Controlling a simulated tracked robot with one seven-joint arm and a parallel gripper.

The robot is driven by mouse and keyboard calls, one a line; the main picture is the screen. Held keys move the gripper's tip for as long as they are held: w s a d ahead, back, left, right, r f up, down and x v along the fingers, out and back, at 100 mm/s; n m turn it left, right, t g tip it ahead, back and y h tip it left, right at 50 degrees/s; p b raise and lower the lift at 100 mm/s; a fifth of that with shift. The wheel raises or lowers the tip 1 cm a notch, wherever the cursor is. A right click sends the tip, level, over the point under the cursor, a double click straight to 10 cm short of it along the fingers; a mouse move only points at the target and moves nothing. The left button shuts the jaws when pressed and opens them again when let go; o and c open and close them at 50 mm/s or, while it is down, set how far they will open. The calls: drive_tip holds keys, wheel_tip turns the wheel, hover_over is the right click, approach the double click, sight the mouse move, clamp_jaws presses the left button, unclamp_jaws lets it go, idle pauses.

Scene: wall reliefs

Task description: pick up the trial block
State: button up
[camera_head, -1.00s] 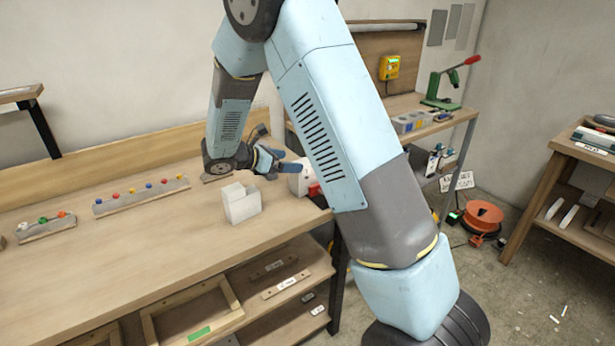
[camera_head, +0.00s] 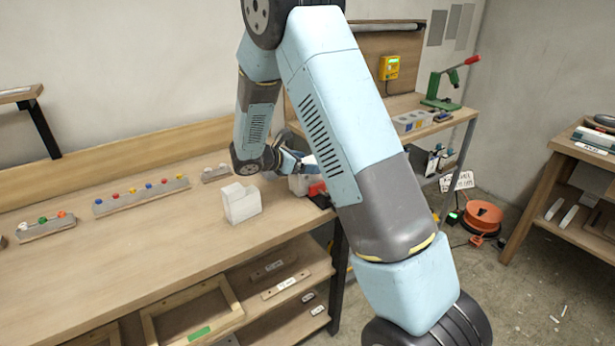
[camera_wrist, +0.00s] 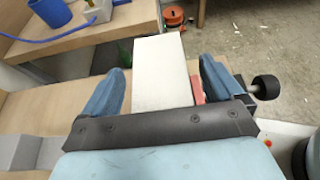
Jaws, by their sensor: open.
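A pale, plain block, which I take for the trial block (camera_wrist: 160,72), stands between my fingers in the wrist view. It also shows in the head view (camera_head: 299,184), partly hidden by my arm. My gripper (camera_wrist: 162,82) is open, with one blue finger on each side of the block. A gap shows on the left; a red part (camera_wrist: 197,90) shows between the block and the right finger. In the head view my gripper (camera_head: 303,163) is at the block, and its fingertips are mostly hidden behind my arm. I cannot tell whether a finger touches it.
A white stepped block (camera_head: 241,204) stands on the wooden workbench (camera_head: 150,250), left of my gripper. Rails with coloured knobs (camera_head: 142,196) lie further left. A small grey rail (camera_head: 215,173) is behind. An orange reel (camera_head: 482,217) sits on the floor to the right.

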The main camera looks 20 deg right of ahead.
drive_tip(key=shift+c, duration=0.4)
drive_tip(key=c, duration=1.6)
drive_tip(key=shift+r, duration=0.1)
drive_tip(key=shift+c, duration=0.2)
